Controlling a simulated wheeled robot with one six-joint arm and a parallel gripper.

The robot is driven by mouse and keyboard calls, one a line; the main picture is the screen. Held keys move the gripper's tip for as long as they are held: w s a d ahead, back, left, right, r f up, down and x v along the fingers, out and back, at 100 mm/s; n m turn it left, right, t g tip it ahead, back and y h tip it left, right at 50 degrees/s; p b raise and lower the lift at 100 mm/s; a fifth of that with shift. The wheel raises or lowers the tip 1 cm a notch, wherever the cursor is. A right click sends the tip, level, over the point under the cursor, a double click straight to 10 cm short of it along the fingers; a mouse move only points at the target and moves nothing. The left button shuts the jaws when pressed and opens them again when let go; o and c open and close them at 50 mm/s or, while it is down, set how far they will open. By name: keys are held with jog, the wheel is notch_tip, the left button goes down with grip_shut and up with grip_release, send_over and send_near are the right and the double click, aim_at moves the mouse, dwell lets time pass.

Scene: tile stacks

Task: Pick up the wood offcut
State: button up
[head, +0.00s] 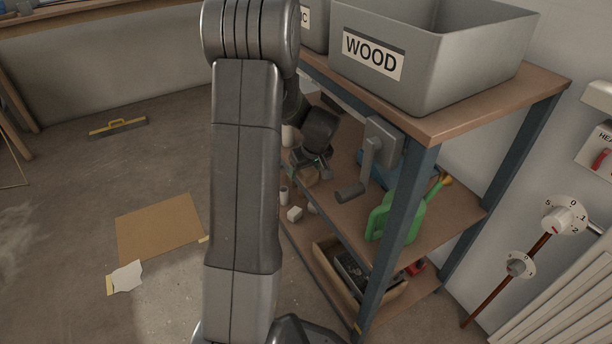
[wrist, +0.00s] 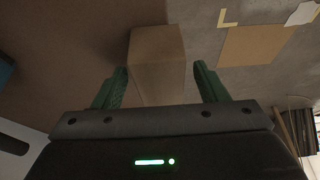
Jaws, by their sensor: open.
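The wood offcut (wrist: 158,50) is a plain brown block in the wrist view. It shows between the two green fingers of my gripper (wrist: 162,80), with a gap on each side, and its near part reaches down towards the palm. My gripper is open and not closed on it. In the head view my gripper (head: 318,168) is at the shelf unit's middle level, partly behind my own arm. A small brownish patch under the fingers may be the offcut, but I cannot tell.
A grey bin labelled WOOD (head: 432,60) stands on the shelf unit's top (head: 480,112). A blue post (head: 398,225) and a grey crank handle (head: 368,165) are right of my gripper.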

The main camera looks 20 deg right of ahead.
jog(key=c, duration=1.1)
